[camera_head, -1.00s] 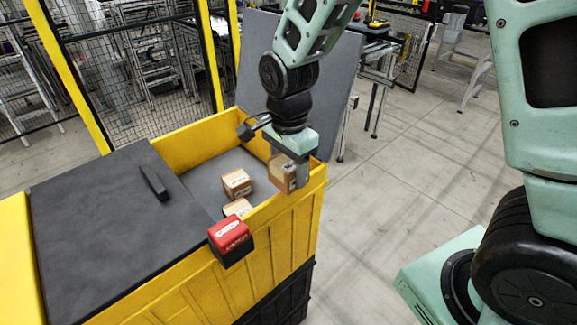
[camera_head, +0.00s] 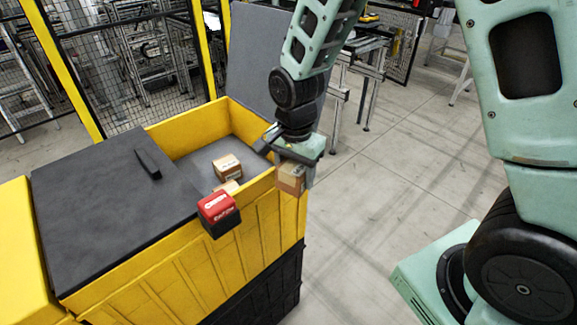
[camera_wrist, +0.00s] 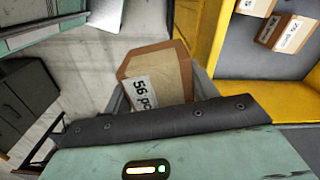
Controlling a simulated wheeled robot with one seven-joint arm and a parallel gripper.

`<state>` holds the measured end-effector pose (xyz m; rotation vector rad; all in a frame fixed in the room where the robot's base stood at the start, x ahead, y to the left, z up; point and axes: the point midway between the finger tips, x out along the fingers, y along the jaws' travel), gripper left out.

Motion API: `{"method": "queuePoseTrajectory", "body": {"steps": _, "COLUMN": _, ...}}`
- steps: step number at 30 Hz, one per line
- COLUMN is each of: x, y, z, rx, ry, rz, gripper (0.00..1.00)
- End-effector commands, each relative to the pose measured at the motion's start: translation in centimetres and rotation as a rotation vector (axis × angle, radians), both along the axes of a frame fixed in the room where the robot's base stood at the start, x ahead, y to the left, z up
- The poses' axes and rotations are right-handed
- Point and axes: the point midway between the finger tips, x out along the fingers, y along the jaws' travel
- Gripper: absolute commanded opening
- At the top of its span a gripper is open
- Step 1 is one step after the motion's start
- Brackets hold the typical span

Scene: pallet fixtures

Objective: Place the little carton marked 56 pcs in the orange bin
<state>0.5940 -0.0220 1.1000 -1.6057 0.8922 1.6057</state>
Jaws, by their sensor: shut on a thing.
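The little carton marked 56 pcs (camera_wrist: 160,82) is brown with a white label that reads "56 pc", partly cut off by my gripper's body in the wrist view. In the head view the carton (camera_head: 291,178) hangs below my gripper (camera_head: 295,172), which is shut on it. The carton is in the air at the right rim of the yellow bin, just outside the wall. No orange bin is clear in view; the container here looks yellow (camera_head: 265,219).
Other cartons (camera_head: 228,166) lie on the grey floor inside the yellow container, also seen in the wrist view (camera_wrist: 291,36). A red box (camera_head: 217,207) sits on the front rim. A black lid (camera_head: 105,205) covers the left part. Open floor (camera_head: 400,190) lies to the right.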

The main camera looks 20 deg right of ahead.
Motion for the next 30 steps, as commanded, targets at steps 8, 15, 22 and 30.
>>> {"method": "queuePoseTrajectory", "body": {"steps": 8, "x": 0.2, "y": -3.3, "z": -4.4, "rx": 0.001, "ry": 0.006, "rz": 0.308, "gripper": 0.32}}
{"method": "queuePoseTrajectory", "body": {"steps": 15, "x": 0.5, "y": -6.4, "z": -8.8, "rx": 0.002, "ry": 0.004, "rz": 0.645, "gripper": 0.32}}
{"method": "queuePoseTrajectory", "body": {"steps": 22, "x": 0.7, "y": -9.1, "z": -12.5, "rx": 0.002, "ry": 0.003, "rz": 0.927, "gripper": 0.32}}
{"method": "queuePoseTrajectory", "body": {"steps": 30, "x": 0.9, "y": -9.8, "z": -13.5, "rx": 0.000, "ry": 0.002, "rz": 1.018, "gripper": 0.32}}
